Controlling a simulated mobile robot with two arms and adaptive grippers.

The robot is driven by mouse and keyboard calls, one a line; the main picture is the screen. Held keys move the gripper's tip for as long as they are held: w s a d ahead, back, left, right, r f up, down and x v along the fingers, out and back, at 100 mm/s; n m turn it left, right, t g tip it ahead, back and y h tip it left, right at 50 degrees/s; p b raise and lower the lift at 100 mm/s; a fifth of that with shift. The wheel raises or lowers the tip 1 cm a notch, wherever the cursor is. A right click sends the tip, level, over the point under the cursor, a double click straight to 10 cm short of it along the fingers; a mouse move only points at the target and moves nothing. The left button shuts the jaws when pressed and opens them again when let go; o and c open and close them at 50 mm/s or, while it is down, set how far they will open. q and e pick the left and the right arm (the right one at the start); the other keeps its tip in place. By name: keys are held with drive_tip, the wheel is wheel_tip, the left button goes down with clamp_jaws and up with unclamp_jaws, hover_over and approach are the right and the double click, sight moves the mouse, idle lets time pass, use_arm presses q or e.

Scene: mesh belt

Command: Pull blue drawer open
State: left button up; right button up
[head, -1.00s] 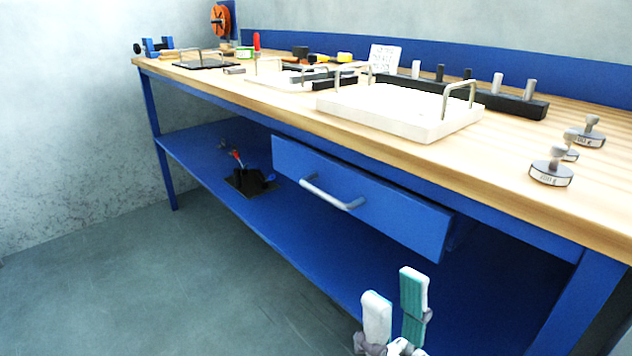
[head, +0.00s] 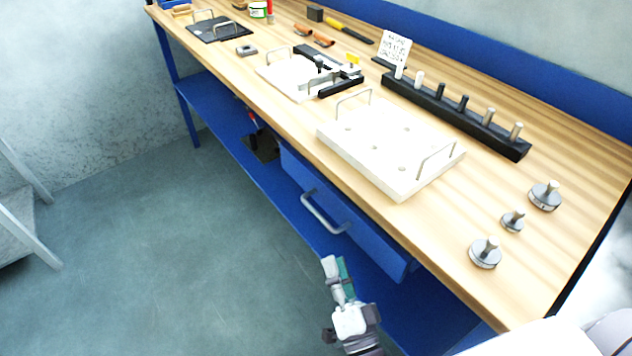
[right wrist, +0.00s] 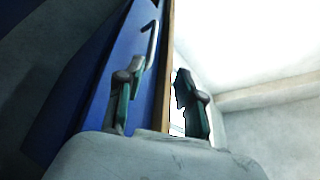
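The blue drawer (head: 369,240) hangs under the front edge of the workbench, above the lower shelf. Whether it stands slightly out or fully in, I cannot tell. Its grey bar handle (head: 322,217) is on the front face. My right gripper (head: 335,266) is open and empty, below and in front of the handle, apart from it. In the right wrist view the two fingers of the right gripper (right wrist: 158,98) stand apart, and the handle (right wrist: 151,45) shows beyond them, nearer the left finger. My left gripper is not in view.
The wooden worktop (head: 440,240) above holds a white tray (head: 375,150) with wire handles, a black peg rack (head: 455,113) and round weights (head: 485,253). The blue lower shelf (head: 215,110) runs below. The grey floor (head: 190,250) in front is clear.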

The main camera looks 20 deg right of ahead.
sight(316, 211)
drive_tip(key=shift+g, duration=0.4)
drive_tip(key=x, duration=0.4)
drive_tip(key=p+x, duration=0.1)
drive_tip(key=x, duration=0.3)
drive_tip(key=p+x, duration=0.1)
drive_tip(key=x, duration=0.4)
drive_tip(key=shift+w+f, duration=0.2)
drive_tip(key=shift+f, duration=0.15)
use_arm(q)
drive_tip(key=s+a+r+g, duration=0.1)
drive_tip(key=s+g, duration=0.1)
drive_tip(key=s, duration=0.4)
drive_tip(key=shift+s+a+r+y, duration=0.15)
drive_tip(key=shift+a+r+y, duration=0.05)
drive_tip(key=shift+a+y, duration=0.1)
use_arm(e)
clamp_jaws()
